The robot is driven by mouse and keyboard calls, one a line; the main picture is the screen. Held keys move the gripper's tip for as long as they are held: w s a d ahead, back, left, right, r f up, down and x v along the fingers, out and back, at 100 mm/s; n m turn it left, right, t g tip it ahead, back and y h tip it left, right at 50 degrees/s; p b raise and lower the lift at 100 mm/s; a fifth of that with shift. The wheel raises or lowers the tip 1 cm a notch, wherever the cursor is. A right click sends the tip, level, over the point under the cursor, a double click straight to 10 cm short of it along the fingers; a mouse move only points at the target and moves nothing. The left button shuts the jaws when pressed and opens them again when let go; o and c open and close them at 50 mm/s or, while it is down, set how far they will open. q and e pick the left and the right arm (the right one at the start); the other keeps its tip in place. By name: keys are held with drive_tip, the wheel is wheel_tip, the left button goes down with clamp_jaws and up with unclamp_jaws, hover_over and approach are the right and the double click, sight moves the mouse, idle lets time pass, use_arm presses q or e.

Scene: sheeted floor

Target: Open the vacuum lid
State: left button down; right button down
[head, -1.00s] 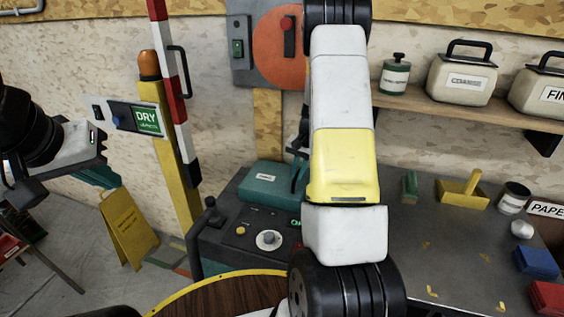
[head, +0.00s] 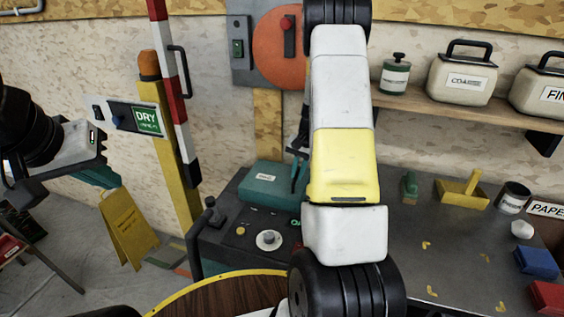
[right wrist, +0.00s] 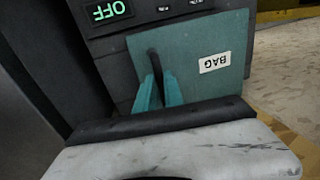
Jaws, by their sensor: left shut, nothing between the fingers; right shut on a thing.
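The vacuum (head: 222,245) is a dark grey machine with a knob and buttons. Its teal lid (head: 262,196), labelled BAG in the right wrist view (right wrist: 205,85), appears to lie flat on the housing. My right gripper (head: 298,178) is at the right part of the lid, partly hidden behind my right arm. In the right wrist view, its teal fingers (right wrist: 158,90) are shut on the dark lid handle (right wrist: 154,62). My left gripper (head: 98,177) is shut and empty at the far left, well away from the vacuum.
A yellow post (head: 170,150) with a DRY sign (head: 147,120) and a striped red-white bar stands left of the vacuum. A yellow floor sign (head: 128,228) stands below. A grey bench (head: 440,245) with small items is at right. A round wooden top (head: 225,298) is in front.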

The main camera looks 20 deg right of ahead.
idle(0.4)
drive_tip(key=shift+w+a+r+h, duration=0.3)
drive_tip(key=shift+w+a+r, duration=0.1)
drive_tip(key=shift+r, duration=0.25)
drive_tip(key=w+a+r+g+h, duration=0.3)
drive_tip(key=w+a+r+h, duration=0.1)
drive_tip(key=a+r, duration=0.4)
drive_tip(key=shift+w, duration=0.9)
drive_tip(key=shift+a, duration=0.1)
